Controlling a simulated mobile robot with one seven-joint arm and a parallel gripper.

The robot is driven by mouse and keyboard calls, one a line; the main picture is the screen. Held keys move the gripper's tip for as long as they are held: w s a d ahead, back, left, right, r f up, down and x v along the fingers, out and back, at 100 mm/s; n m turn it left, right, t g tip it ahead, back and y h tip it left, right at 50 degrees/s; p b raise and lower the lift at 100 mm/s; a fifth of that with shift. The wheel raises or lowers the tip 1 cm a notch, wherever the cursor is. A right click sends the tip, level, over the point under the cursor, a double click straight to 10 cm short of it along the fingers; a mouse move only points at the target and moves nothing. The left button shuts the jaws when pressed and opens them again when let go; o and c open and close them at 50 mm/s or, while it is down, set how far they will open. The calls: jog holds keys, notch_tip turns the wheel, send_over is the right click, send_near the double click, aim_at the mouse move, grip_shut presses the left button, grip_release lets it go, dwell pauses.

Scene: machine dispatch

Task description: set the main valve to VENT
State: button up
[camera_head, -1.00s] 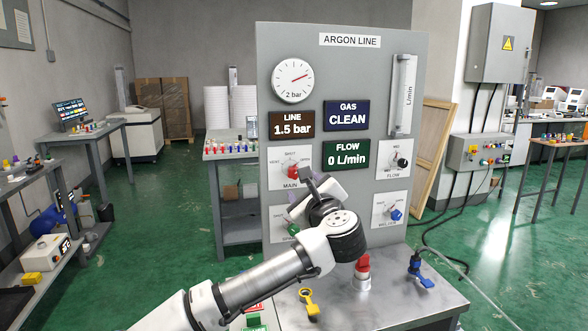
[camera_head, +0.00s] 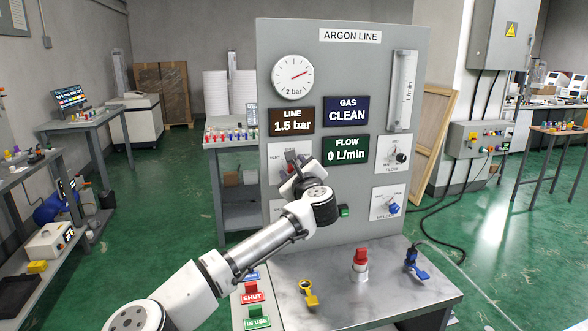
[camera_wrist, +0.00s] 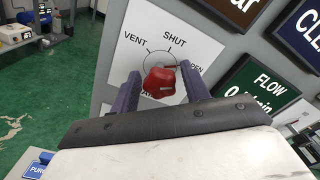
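The main valve is a red knob (camera_wrist: 160,82) on a white plate (camera_wrist: 190,38) marked VENT at upper left, SHUT at top and OPEN at right. Which mark the knob points at is not clear. In the wrist view my gripper (camera_wrist: 160,73) is open, with one dark finger on each side of the knob and small gaps showing. In the head view my gripper (camera_head: 297,174) is in front of the main valve plate (camera_head: 274,165) and mostly hides the knob.
The panel (camera_head: 340,225) also carries a flow knob (camera_head: 401,157), a blue knob (camera_head: 394,208) and a green knob (camera_head: 344,211). On the bench below are a yellow tag (camera_head: 306,290), a red-topped fitting (camera_head: 361,262) and a blue-handled valve (camera_head: 413,262). SHUT and IN USE signs stand at front left.

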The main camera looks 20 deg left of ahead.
jog(key=c, duration=0.8)
jog(key=shift+o, duration=0.2)
